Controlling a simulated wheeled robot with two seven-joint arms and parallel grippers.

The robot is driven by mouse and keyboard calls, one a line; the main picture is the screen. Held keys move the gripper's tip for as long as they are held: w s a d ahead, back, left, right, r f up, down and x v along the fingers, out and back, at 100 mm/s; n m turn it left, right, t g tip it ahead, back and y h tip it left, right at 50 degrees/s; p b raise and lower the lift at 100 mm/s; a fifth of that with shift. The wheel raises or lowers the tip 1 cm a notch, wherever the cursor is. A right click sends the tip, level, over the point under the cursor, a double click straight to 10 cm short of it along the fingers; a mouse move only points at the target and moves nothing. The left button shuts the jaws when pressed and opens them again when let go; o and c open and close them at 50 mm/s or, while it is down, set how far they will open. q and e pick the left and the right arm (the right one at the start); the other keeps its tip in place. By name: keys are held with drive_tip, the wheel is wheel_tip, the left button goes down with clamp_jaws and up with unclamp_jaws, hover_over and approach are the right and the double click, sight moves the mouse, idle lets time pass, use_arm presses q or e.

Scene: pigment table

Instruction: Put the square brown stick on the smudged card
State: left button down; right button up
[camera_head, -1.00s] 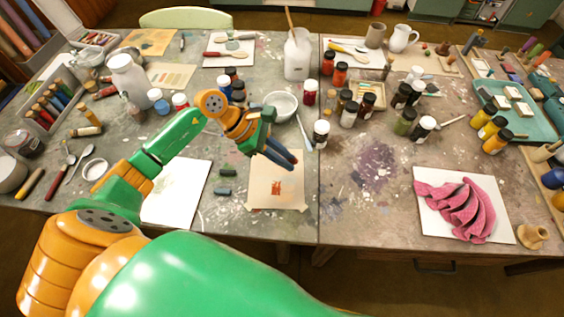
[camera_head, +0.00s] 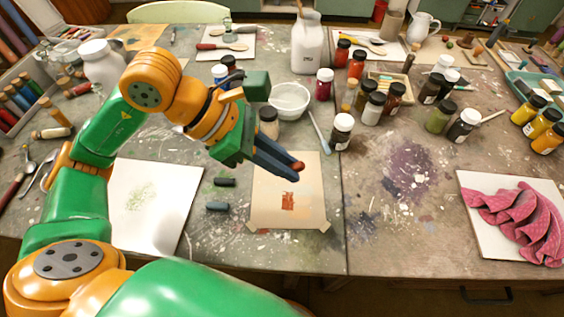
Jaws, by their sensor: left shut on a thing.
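My left gripper (camera_head: 291,170) is shut on a small reddish-brown stick (camera_head: 299,166), of which only the end shows at the fingertips. The gripper hangs over the far part of the smudged card (camera_head: 310,208). This card is beige, is taped down at its near corners and has a red-brown smudge in its middle. The stick looks above the card, apart from it, but its exact height is hard to tell. My right gripper is not in view.
Two dark sticks (camera_head: 218,207) lie left of the card. A white sheet with a green scribble (camera_head: 142,203) lies farther left. A white bowl (camera_head: 289,101) and paint jars (camera_head: 341,131) stand behind. A pink cloth (camera_head: 515,218) lies at right.

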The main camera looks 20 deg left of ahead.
use_arm(q)
drive_tip(key=w+a+f, duration=0.1)
drive_tip(key=w+f, duration=0.1)
drive_tip(key=w+a+f, duration=0.1)
drive_tip(key=w+f, duration=0.2)
drive_tip(key=w+a+f, duration=0.1)
drive_tip(key=w+f, duration=0.1)
drive_tip(key=w, duration=0.1)
drive_tip(key=shift+w+a+f, duration=0.1)
drive_tip(key=shift+f, duration=0.2)
wheel_tip(320, 180, down, 3)
drive_tip(key=shift+w+f+p, duration=0.1)
drive_tip(key=shift+f+p, duration=0.1)
drive_tip(key=shift+p, duration=0.2)
drive_tip(key=shift+f+b, duration=0.25)
drive_tip(key=shift+b, duration=0.1)
drive_tip(key=c, duration=0.8)
unclamp_jaws()
drive_tip(key=shift+c, duration=0.2)
drive_tip(key=shift+r, duration=0.1)
